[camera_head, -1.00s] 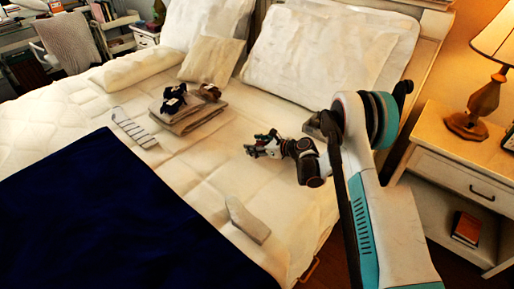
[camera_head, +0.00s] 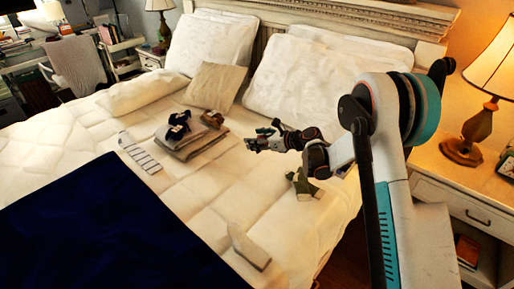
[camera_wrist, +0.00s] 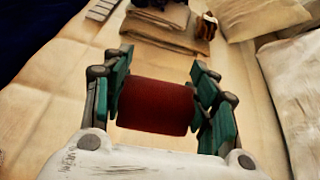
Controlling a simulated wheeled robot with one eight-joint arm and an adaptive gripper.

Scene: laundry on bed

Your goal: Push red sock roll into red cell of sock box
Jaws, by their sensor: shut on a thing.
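The red sock roll (camera_wrist: 155,107) lies crosswise between the green fingers of my gripper (camera_wrist: 158,108) in the wrist view. The fingers are shut on its two ends. In the head view my gripper (camera_head: 262,142) is over the bed, right of the folded cloths; the roll cannot be made out there. A long narrow pale piece with dark cross-lines (camera_head: 139,152) lies on the bed left of the cloths, and its end shows at the top of the wrist view (camera_wrist: 101,10). It may be the sock box; I cannot make out a red cell.
Folded grey-beige cloths (camera_head: 186,148) with dark rolled items (camera_head: 178,127) on top lie mid-bed. A greenish item (camera_head: 303,184) lies below my forearm. A pale block (camera_head: 248,246) is near the bed's edge. Pillows (camera_head: 205,45) line the headboard. Open bedspread lies between.

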